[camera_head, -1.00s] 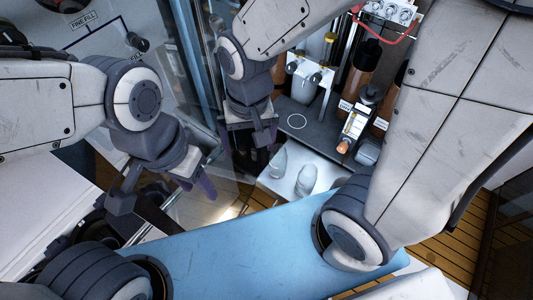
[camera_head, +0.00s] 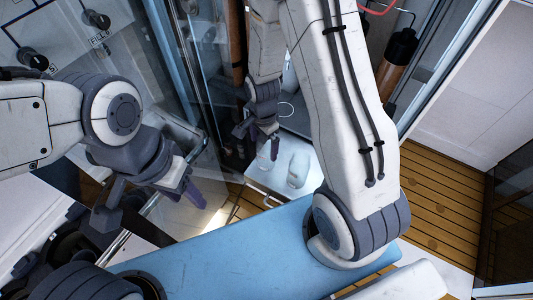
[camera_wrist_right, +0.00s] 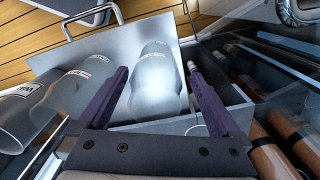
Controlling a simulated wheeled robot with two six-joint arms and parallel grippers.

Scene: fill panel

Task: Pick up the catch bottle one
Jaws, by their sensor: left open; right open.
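Two translucent, frosted bottles stand on a pale tray (camera_head: 262,185): a left bottle (camera_head: 265,158) and a right bottle (camera_head: 298,170). I cannot read which is bottle one. My right gripper (camera_head: 259,134) is open beside and above the left bottle in the head view. In the right wrist view, one frosted bottle (camera_wrist_right: 155,85) shows between the open fingers, with no grip on it. Another labelled bottle (camera_wrist_right: 72,92) lies left of the fingers in that view. My left gripper (camera_head: 150,205) is open and empty, left of the glass, away from the bottles.
A clear glass panel (camera_head: 205,80) stands left of the right gripper. The tray has a metal handle (camera_wrist_right: 90,18). A labelled translucent vessel (camera_wrist_right: 20,115) is at the wrist view's left edge. Brown bottles (camera_wrist_right: 290,130) stand at its right. A blue surface (camera_head: 240,250) lies in front.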

